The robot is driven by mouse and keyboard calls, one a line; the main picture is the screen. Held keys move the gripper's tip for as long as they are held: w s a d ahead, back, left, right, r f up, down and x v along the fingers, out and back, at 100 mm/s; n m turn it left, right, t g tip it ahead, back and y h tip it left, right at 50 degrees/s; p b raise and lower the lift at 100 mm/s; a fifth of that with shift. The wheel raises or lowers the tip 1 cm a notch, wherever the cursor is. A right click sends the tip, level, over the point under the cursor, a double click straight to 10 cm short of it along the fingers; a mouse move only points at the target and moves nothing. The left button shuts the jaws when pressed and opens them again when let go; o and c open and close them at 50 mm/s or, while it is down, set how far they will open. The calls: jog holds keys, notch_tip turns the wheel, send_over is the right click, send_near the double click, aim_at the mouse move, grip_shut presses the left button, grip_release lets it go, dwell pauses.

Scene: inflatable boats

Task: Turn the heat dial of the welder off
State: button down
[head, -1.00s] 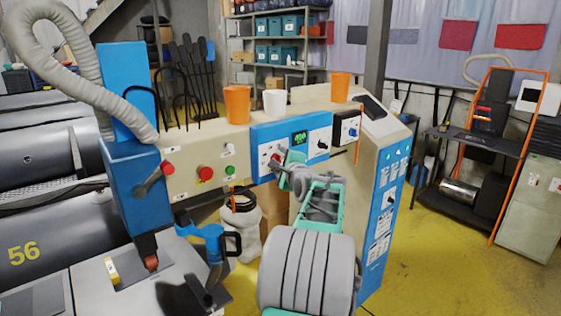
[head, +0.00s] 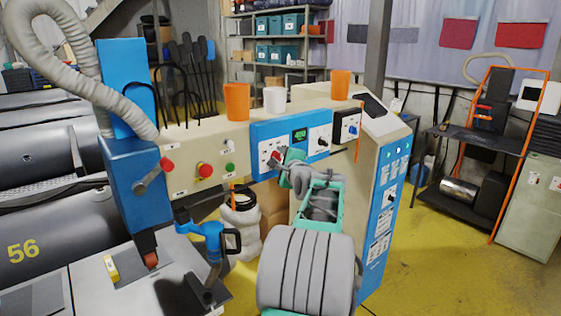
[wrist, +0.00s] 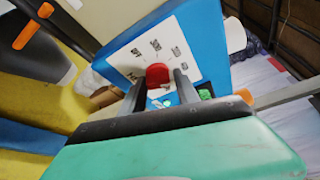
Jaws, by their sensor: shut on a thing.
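The welder (head: 200,146) is a beige machine arm with a blue control panel (head: 262,130) on its front. The panel has a green lit display (head: 299,135) and a black knob (head: 322,142) to its right. A red dial (wrist: 158,74) on a white label plate shows in the wrist view, between the fingers of my gripper (wrist: 160,84). My gripper is shut on this red dial, against the panel. In the head view the gripper (head: 278,158) is at the left part of the panel and hides most of the dial. The dial's exact setting cannot be read.
Two orange cups (head: 237,101) and a white cup (head: 275,100) stand along the top of the welder. A blue handle (head: 208,234) stands below left. Yellow floor (head: 430,270) is open at the right.

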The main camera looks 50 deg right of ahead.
jog(key=n+t+b, duration=0.2)
jog(key=n+b, duration=0.3)
jog(key=b, duration=0.3)
jog(key=f+n+t+b, duration=0.1)
jog(key=n+t+b, duration=0.1)
jog(key=n+b, duration=0.4)
jog(key=n+t+b, duration=0.2)
jog(key=n+b, duration=0.4)
jog(key=b, duration=0.4)
jog(key=shift+d+f, duration=0.1)
jog(key=shift+f, duration=0.15)
jog(key=n+t+y, duration=0.1)
jog(key=n+y, duration=0.1)
jog(key=n, duration=0.2)
jog(key=shift+d+b, duration=0.1)
jog(key=shift+b, duration=0.2)
jog(key=n+y, duration=0.1)
jog(key=n, duration=0.1)
jog(key=n+t+p, duration=0.1)
jog(key=shift+s+r+n+y, duration=0.1)
jog(key=shift+r+n+y, duration=0.05)
jog(key=shift+n+y, duration=0.25)
jog(key=shift+d+n+y+p, duration=0.1)
jog(key=shift+n+y+p, duration=0.7)
jog(key=shift+n, duration=1)
jog(key=shift+n+y, duration=0.3)
